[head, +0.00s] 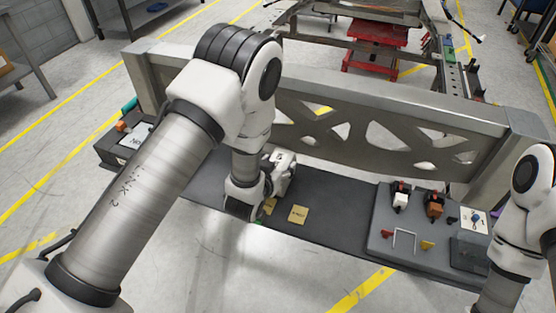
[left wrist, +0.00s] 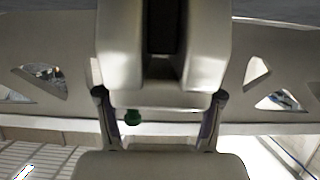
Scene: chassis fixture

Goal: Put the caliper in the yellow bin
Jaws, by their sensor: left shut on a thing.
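My left gripper (head: 272,190) is low over the dark shelf, close to the beam, and my own arm covers much of it. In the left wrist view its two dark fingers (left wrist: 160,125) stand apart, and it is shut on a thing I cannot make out. A small green round thing (left wrist: 132,117) shows beside the left finger; I cannot tell whether it is touched. I cannot make out the caliper or the yellow bin in either view; my left arm hides part of the shelf. My right gripper is out of view.
A large pierced beam (head: 400,125) runs behind the dark shelf (head: 335,210). A yellow card (head: 297,214) lies on the shelf. The grey panel (head: 385,255) at right holds several small parts and a silver handle (head: 403,238). A red lift (head: 375,45) stands behind.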

